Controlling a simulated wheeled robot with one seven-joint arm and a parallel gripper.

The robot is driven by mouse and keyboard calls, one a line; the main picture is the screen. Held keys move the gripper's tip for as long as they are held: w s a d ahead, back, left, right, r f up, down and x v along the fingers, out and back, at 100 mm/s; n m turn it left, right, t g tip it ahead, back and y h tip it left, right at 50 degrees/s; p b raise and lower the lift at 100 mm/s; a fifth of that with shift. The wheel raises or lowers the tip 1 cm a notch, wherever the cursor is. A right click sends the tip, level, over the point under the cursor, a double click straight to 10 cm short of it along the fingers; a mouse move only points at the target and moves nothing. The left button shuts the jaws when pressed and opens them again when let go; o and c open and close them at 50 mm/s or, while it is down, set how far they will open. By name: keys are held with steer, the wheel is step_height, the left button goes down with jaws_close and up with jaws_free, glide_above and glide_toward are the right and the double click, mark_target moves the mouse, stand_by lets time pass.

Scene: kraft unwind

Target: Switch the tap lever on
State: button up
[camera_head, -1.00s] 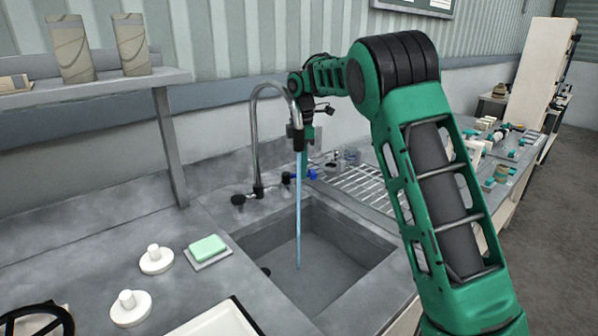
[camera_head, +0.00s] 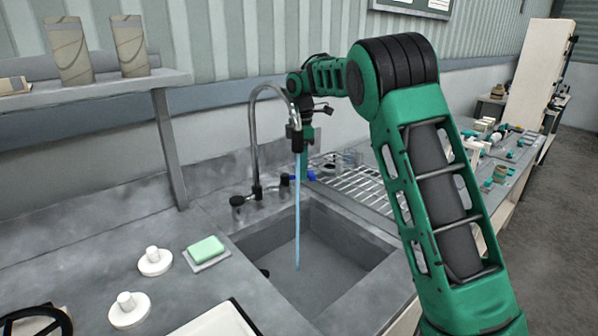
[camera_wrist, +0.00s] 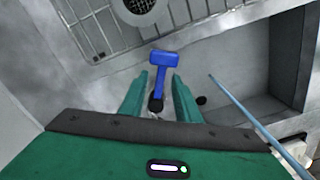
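The tap (camera_head: 256,140) is a grey gooseneck at the back of the sink, and a thin blue water stream (camera_head: 297,215) runs from its spout into the basin. The tap lever (camera_wrist: 164,64) is a blue T-shaped handle with a dark round base, and a little of its blue shows behind the stream in the head view (camera_head: 309,176). My gripper (camera_wrist: 160,77) is open, with one green finger on each side of the lever's stem. I cannot tell whether either finger touches it. In the head view the spout and stream partly hide my gripper.
The sink basin (camera_head: 345,238) lies in front of the tap, with a wire drying rack (camera_head: 362,186) to its right. A green soap (camera_head: 206,248) and white knob-like pieces (camera_head: 155,261) stand on the left counter. A shelf (camera_head: 95,88) overhangs the left side.

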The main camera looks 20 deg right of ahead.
step_height(320, 180, up, 10)
steer(key=shift+r, duration=0.25)
steer(key=shift+d, duration=0.1)
stand_by(0.4)
